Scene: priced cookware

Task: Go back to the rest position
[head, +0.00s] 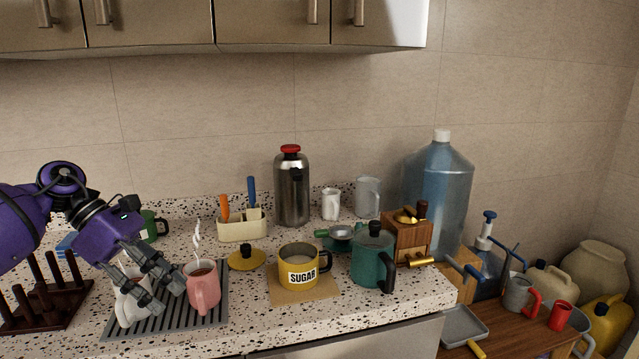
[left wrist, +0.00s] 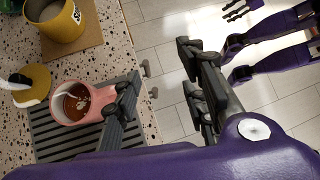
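My left gripper (head: 164,294) is over the grey ribbed drying mat (head: 182,322), between a white jug (head: 130,302) and a steaming pink mug (head: 204,290). Its fingers are spread with nothing between them, and they partly hide the jug. In the left wrist view, one finger of the gripper (left wrist: 158,95) overlaps the edge of the pink mug (left wrist: 62,104), which holds a brown drink; I cannot tell whether they touch. The other finger is over the floor.
A yellow sugar pot (head: 303,284) stands on a brown board, with a yellow lid (head: 246,257) beside it. A dark rack (head: 42,300) stands left. A green pot (head: 373,257), wooden grinder (head: 406,236) and large bottle (head: 437,190) crowd the right. Cabinets (head: 270,22) hang above.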

